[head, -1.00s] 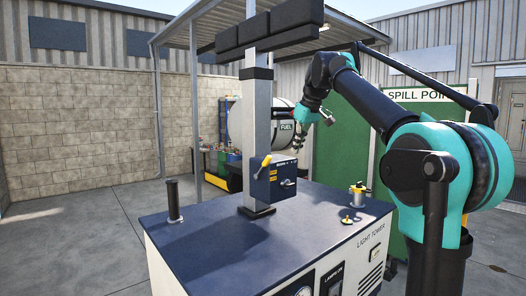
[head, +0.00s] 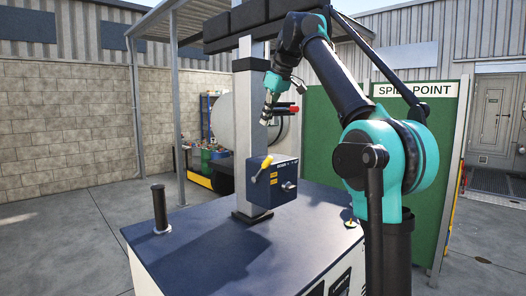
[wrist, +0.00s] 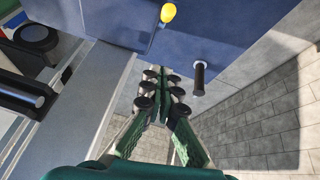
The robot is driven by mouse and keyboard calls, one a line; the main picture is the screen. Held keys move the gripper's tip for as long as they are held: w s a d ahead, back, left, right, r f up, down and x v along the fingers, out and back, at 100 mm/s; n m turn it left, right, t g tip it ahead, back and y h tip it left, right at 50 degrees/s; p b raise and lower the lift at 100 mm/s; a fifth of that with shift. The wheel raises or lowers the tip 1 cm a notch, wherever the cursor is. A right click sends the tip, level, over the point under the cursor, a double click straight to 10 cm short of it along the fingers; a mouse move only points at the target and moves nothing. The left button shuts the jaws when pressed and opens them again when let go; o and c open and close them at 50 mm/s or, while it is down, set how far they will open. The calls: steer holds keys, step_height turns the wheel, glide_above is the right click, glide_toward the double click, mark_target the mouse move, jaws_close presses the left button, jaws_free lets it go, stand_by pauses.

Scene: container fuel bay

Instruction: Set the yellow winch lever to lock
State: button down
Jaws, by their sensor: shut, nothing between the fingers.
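The yellow winch lever (head: 262,168) is on the blue winch box (head: 284,181) on the grey mast. In the head view it leans up and to the right. Its yellow knob also shows at the top of the wrist view (wrist: 168,12). My gripper (head: 264,122) points down above the box in the head view, apart from the lever. In the wrist view its green fingers (wrist: 158,82) are together with nothing between them, below the knob in the picture. Most of the lever is out of the wrist view.
The mast (head: 244,125) stands on the dark blue top of the light tower (head: 200,262). A black post (head: 160,208) rises at the left of that top. A green spill point panel (head: 425,150) is behind my arm at the right. Open paving lies to the left.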

steer(key=shift+f, duration=0.1)
glide_above(262, 169)
steer(key=f, duration=1)
steer(key=shift+s+d+f, duration=0.25)
steer(key=shift+d+f, duration=0.05)
steer(key=shift+f, duration=0.05)
steer(key=shift+s+d+f, duration=0.2)
steer(key=shift+d+f, duration=0.05)
steer(key=shift+f, duration=0.1)
steer(key=shift+d, duration=0.1)
